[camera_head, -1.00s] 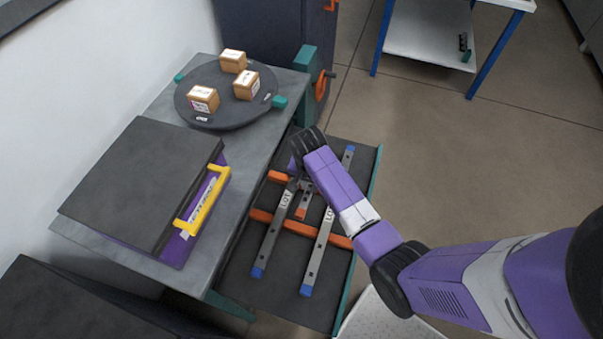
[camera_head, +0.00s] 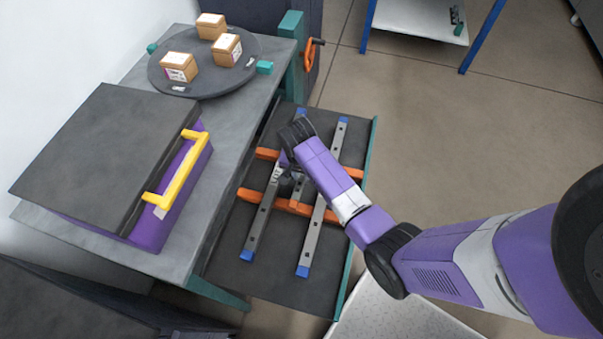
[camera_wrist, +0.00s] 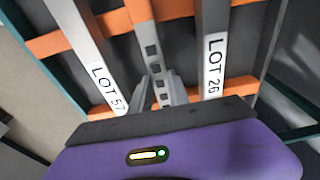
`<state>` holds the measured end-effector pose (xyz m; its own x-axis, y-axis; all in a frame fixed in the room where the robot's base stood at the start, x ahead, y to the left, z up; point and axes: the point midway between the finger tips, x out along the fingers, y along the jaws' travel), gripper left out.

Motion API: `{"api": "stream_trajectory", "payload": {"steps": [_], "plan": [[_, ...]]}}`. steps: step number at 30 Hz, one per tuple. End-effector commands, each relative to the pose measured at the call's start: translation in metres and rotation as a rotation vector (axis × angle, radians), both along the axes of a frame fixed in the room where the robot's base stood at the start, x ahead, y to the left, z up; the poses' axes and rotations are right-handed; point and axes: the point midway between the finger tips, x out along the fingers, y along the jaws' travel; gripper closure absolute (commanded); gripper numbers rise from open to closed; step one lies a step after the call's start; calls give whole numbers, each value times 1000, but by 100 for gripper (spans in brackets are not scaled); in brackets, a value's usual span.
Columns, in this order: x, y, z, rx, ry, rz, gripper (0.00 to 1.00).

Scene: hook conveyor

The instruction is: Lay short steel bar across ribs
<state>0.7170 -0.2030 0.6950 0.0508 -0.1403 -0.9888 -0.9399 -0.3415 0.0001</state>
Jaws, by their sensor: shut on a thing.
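The short steel bar (camera_wrist: 151,47) is grey with square holes and an orange end, seen in the wrist view. My gripper (camera_wrist: 159,88) is shut on it; in the head view my gripper (camera_head: 289,188) is over the rack. The bar lies lengthwise between two longer blue-ended steel bars, LOT 57 (camera_wrist: 84,38) and LOT 26 (camera_wrist: 215,35), roughly parallel to them. The orange ribs (camera_head: 250,195) run crosswise beneath the long bars. In the head view my gripper hides most of the short bar. I cannot tell whether it touches the ribs.
The ribs sit in a dark tray (camera_head: 240,280) with teal edges. A grey table (camera_head: 185,268) at left bears a purple case (camera_head: 165,215) with a yellow handle and a dark turntable (camera_head: 205,88) with three small boxes. Open floor lies at right.

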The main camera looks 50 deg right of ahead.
Motion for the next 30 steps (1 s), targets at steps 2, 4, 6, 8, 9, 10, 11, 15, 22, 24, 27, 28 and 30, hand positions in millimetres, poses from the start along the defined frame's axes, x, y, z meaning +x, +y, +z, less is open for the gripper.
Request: {"api": "stream_trajectory", "payload": {"steps": [2, 4, 6, 8, 9, 10, 11, 15, 22, 24, 27, 28, 30], "plan": [[1, -1, -6, -1, -2, -1, 100], [1, -1, -7, -1, -2, -1, 100], [1, -1, -7, -1, -2, -1, 100], [1, -1, -7, -1, -2, -1, 100], [1, -1, -7, -1, -1, -1, 100], [1, -1, -7, -1, -1, -1, 100], [1, -1, -7, -1, -1, -1, 100], [0, -1, -7, -1, -1, 0, 53], [0, 0, -7, -1, 0, 0, 53], [0, 0, -7, 0, 0, 0, 53], [0, 1, -1, -1, -1, 0, 53], [0, 1, 2, -1, -1, 0, 53], [0, 3, 12, -1, -2, 1, 53]]}}
